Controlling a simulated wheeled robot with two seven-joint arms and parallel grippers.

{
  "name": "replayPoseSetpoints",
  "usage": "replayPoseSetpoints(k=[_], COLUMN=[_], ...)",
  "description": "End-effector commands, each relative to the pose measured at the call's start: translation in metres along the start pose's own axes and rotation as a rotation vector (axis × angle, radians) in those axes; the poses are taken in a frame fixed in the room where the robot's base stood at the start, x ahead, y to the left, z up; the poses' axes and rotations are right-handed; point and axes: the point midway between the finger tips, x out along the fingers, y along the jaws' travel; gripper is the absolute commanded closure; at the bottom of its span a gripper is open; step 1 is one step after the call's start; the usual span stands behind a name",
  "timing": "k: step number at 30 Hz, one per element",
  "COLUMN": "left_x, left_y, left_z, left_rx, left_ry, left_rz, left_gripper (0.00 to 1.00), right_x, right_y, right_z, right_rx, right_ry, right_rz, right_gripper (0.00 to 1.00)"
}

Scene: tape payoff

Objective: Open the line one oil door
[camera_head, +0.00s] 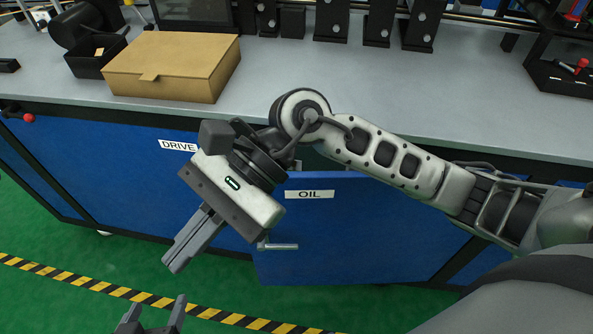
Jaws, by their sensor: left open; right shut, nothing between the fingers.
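The blue oil door (350,230), labelled OIL, is in the cabinet front under the bench. Its left side stands out from the cabinet, so it is partly open, with a gap showing above its top edge. Its metal handle (278,246) is near the left edge. My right gripper (180,255) is shut and empty, to the left of the handle and apart from it, pointing down and left. Its arm crosses over the door top and hides part of the gap. My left gripper (152,318) is open and empty at the bottom edge, lower left of the door.
A blue panel labelled DRIVE (110,170) is left of the oil door. The grey bench top (300,75) bears a cardboard box (170,68) and a black bin (95,58). Green floor with a yellow-black stripe (80,282) lies clear in front.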

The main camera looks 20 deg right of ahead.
Motion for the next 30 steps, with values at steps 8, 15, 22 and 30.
replayPoseSetpoints(k=[8,15,22,30], left_x=[0.007,0.006,0.006,0.007], left_y=[0.001,0.002,0.002,0.001], left_z=[0.008,0.004,0.007,0.009], left_rx=[-0.016,-0.018,-0.019,-0.017], left_ry=[0.033,0.047,0.045,0.046], left_rz=[0.012,0.015,0.015,0.015], left_gripper=[0.35,0.35,0.35,0.35], right_x=[-0.137,-0.193,-0.186,-0.177], right_y=[-0.015,-0.02,-0.018,-0.017], right_z=[-0.127,-0.137,-0.174,-0.216], right_rx=[-0.558,-0.581,-0.578,-0.58], right_ry=[1.052,1.304,1.302,1.301], right_rz=[0.404,0.527,0.529,0.526], right_gripper=[1.0,1.0,1.0,1.0])
